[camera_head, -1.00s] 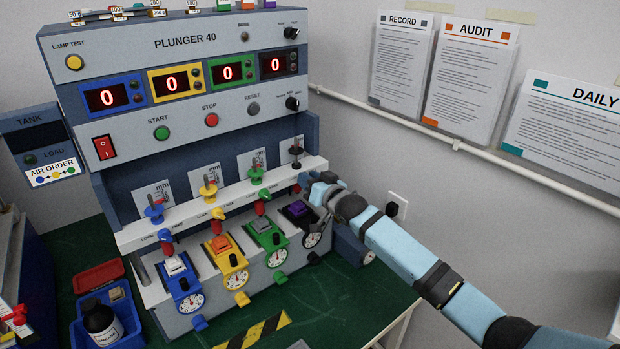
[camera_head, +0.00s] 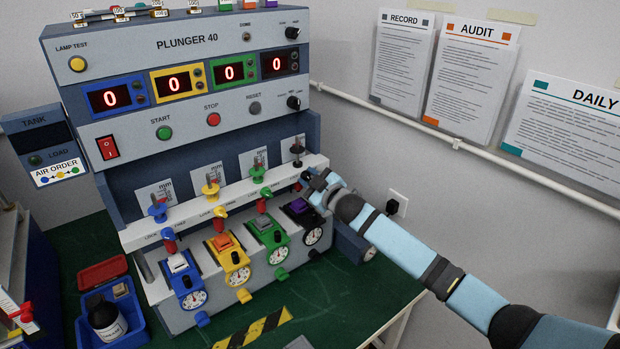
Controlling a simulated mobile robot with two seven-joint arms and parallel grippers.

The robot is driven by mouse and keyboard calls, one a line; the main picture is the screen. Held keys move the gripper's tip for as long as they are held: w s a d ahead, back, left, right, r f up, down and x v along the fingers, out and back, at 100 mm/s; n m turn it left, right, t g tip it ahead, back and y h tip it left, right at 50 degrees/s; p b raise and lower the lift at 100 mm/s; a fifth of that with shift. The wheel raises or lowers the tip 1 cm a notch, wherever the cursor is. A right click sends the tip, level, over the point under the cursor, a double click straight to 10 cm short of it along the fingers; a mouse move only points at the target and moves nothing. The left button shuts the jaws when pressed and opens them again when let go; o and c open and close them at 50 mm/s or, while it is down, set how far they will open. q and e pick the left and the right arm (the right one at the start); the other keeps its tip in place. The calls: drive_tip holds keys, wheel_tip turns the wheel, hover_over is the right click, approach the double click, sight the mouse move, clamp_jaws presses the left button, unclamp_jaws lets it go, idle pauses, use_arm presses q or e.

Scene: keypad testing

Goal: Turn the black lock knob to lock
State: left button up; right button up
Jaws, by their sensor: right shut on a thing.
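The Plunger 40 machine (camera_head: 187,42) has a row of blue, yellow, green and black stations. My right gripper (camera_head: 306,182) is at the black station on the right end of the white rail, shut on the black lock knob. The gripper covers most of that knob, so its angle cannot be read. A bit of red shows beside the fingers. The black station's purple button (camera_head: 299,207) and dial (camera_head: 313,236) sit just below the gripper. My left gripper is not in view.
The green lock knob (camera_head: 265,192) is close on the left of my right gripper. The black plunger (camera_head: 297,149) stands just above it. A wall socket (camera_head: 397,204) is behind my right arm. The green table (camera_head: 350,300) is clear at the front right.

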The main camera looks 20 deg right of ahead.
drive_tip(key=shift+n, duration=0.8)
drive_tip(key=o, duration=0.9)
drive_tip(key=shift+s, duration=0.1)
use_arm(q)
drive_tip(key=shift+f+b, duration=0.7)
use_arm(e)
drive_tip(key=v, duration=1.3)
drive_tip(key=shift+s, duration=0.3)
drive_tip(key=shift+d, duration=0.1)
